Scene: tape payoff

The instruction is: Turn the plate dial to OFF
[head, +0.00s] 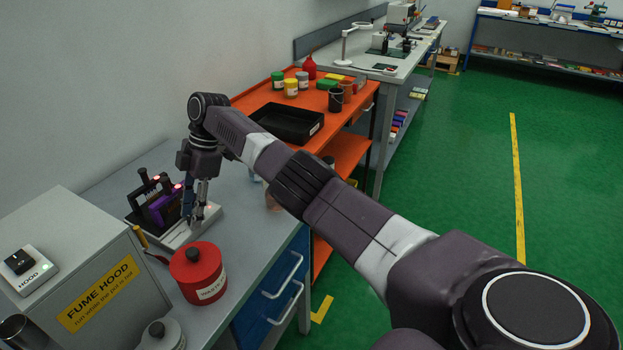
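My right gripper (194,207) points down over a low pale plate-like unit (180,238) on the grey bench. Its fingertips are at or just above the unit's top. The fingers look close together, but whether they are shut on anything is too small to tell. A tiny red light shows on the unit beside the fingers. I cannot make out a dial or OFF mark; the fingers cover part of the unit. A dark rack with purple pieces (160,205) and red lights stands at the unit's back left. My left gripper is not in view.
A red labelled waste can (198,273) stands close in front of the unit. The grey fume hood box (80,275), with a switch box (27,268) on top, is at left. An orange cart (250,100) with a black tray (287,122) stands beyond the bench.

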